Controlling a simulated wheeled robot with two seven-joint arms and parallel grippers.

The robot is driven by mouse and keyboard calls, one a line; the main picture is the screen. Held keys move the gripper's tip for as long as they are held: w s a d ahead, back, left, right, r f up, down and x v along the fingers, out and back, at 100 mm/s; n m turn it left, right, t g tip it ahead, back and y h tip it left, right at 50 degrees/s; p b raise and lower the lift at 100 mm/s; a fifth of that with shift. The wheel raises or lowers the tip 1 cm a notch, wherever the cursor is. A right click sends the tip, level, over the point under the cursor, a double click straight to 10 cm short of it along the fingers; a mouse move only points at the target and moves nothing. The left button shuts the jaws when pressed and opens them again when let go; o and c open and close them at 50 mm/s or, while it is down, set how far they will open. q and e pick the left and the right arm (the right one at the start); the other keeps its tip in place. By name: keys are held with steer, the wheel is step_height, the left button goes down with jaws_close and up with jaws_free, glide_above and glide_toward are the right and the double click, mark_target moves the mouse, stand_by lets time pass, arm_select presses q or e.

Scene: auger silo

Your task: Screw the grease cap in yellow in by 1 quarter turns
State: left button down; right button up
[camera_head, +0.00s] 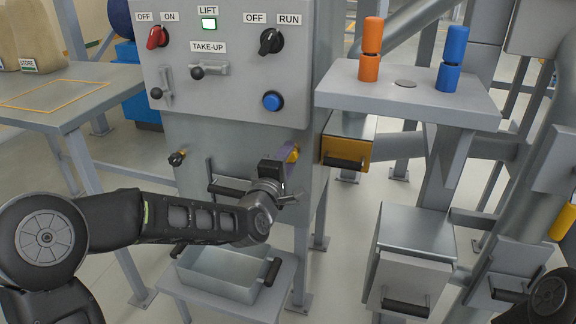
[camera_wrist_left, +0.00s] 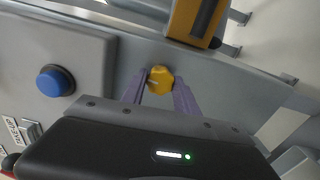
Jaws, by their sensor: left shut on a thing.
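The yellow grease cap (camera_head: 293,154) sits on the right part of the machine's front, below the control panel. In the left wrist view the cap (camera_wrist_left: 160,80) is a small yellow knob between the purple fingers. My left gripper (camera_head: 287,160) is at the cap, its fingers shut on the cap's sides; it also shows in the left wrist view (camera_wrist_left: 159,88). The gripper hides part of the cap in the head view. My right gripper is not in view; only a dark part of my right arm shows at the lower right corner.
The control panel (camera_head: 228,80) with a blue button (camera_head: 272,101) juts out above. A yellow-fronted box (camera_head: 346,150) with a black handle is just right of the cap. A shelf (camera_head: 408,96) holds orange and blue cylinders. A grey metal bin (camera_head: 222,276) stands below my left arm.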

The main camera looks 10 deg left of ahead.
arm_select(q)
steer(key=shift+f+n, duration=0.1)
steer(key=shift+n, duration=0.4)
steer(key=c, duration=0.9)
jaws_free()
steer(key=s, duration=0.5)
steer(key=s+p, duration=0.1)
steer(key=s, duration=0.1)
steer(key=shift+s+a, duration=0.25)
steer(key=shift+s, duration=0.15)
